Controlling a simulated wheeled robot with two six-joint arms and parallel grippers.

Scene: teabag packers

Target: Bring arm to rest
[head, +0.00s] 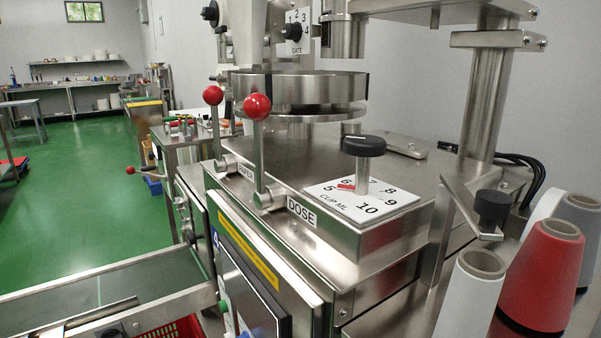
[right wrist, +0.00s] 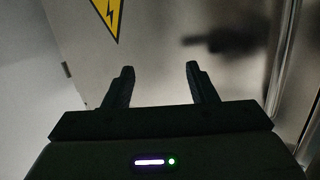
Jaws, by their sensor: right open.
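My right gripper (right wrist: 160,75) shows in the right wrist view. Its two dark fingers stand apart with nothing between them. It faces a pale metal panel (right wrist: 150,50) that has a yellow warning triangle (right wrist: 107,14) with a black lightning bolt. I cannot tell how far the fingertips are from the panel. Neither gripper shows in the head view. There the steel packing machine (head: 290,225) fills the middle, with two red-knobbed levers standing upright, the DOSE lever (head: 257,107) and another lever (head: 213,95) to its left.
A black dial knob (head: 363,146) stands on a numbered plate (head: 340,205). Thread cones, including a red cone (head: 540,280), stand at the lower right. A conveyor (head: 110,295) runs at the lower left, above a red crate (head: 172,330). The green floor (head: 80,190) is open at the left.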

